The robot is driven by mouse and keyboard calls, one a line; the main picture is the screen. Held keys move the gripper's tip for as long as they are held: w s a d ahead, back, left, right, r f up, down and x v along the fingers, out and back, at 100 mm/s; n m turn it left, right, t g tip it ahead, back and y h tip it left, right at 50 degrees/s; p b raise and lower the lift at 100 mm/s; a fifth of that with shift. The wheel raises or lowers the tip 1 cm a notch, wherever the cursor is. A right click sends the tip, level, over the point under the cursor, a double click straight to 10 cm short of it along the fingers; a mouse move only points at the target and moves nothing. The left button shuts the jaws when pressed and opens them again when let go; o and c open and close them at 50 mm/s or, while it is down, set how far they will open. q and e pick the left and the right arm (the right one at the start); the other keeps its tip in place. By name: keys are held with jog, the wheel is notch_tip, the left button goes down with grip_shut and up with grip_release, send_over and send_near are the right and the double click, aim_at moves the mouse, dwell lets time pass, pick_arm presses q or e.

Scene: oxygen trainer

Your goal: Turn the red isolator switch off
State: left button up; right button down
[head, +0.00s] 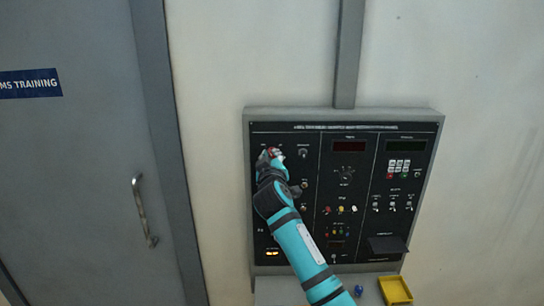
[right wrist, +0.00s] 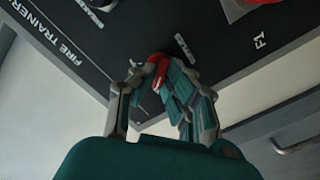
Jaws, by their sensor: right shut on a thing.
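The red isolator switch (right wrist: 157,64) shows in the right wrist view as a red handle between my right gripper's fingers, at the panel face. My right gripper (right wrist: 160,88) is shut on it. In the head view my right gripper (head: 270,156) reaches the upper left of the black control panel (head: 310,215), and a bit of red shows at its tip. The fingers hide most of the switch, so its exact angle cannot be told. My left gripper is not in view.
The panel carries a rotary knob (head: 346,174), a keypad (head: 399,164), two dark displays and several coloured buttons. A yellow tray (head: 395,290) and a blue object (head: 358,290) are below. A grey door (head: 80,150) with a handle (head: 144,212) stands left.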

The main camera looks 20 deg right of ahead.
jog(key=shift+f+n, duration=0.1)
jog(key=shift+n, duration=0.6)
jog(key=c, duration=1.4)
grip_release()
jog(key=v, duration=1.2)
